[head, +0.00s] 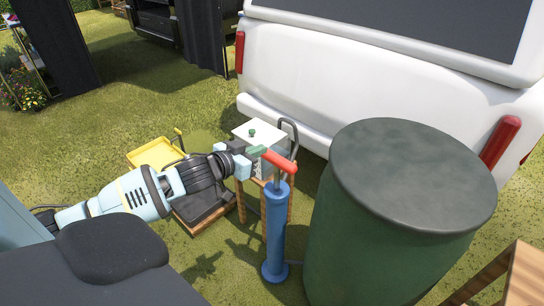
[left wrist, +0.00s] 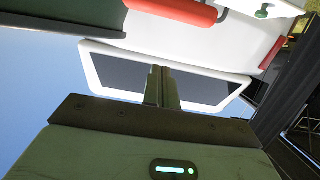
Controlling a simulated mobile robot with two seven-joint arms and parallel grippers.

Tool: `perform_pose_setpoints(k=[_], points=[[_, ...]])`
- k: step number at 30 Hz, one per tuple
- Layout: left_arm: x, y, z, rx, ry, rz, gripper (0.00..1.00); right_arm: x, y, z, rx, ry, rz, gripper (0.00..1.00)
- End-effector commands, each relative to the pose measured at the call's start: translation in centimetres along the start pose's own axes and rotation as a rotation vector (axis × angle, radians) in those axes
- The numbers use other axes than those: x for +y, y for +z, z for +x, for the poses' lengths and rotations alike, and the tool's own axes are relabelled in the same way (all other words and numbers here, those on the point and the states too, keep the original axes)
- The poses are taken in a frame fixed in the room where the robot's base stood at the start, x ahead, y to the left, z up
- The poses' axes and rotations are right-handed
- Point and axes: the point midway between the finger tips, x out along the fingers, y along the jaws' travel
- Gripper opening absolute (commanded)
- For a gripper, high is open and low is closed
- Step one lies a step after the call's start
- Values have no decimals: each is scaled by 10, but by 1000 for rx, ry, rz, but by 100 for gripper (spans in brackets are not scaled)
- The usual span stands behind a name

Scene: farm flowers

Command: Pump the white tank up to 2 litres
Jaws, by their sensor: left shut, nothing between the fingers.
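The blue hand pump (head: 276,230) stands upright on the grass, with a red handle (head: 279,161) at its top. The white tank (head: 270,136) seems to be the white-topped box with a green knob, on a wooden stand just behind the pump. My left gripper (head: 250,161) is shut and empty close to the left end of the red handle; contact cannot be told. In the left wrist view, the shut fingers (left wrist: 163,87) have nothing between them, and the red handle (left wrist: 175,10) shows above them. No level reading is legible. My right gripper is not in view.
A big green barrel (head: 390,220) stands close right of the pump. A white vehicle (head: 330,100) is behind. A yellow tray (head: 155,153) lies left of the stand. A wooden piece (head: 522,275) is at the lower right. Open grass (head: 70,150) lies to the left.

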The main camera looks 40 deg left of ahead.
Motion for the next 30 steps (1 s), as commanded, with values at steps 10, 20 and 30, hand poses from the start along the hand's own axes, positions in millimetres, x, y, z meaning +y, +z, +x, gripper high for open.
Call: perform_pose_setpoints(k=[10, 20, 30], points=[[0, -1, 44, 2, -1, -1, 0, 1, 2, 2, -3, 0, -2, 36], [1, 28, 66, -3, 0, -1, 0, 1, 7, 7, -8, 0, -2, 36], [1, 39, 68, 0, 1, 1, 0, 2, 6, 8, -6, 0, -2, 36]])
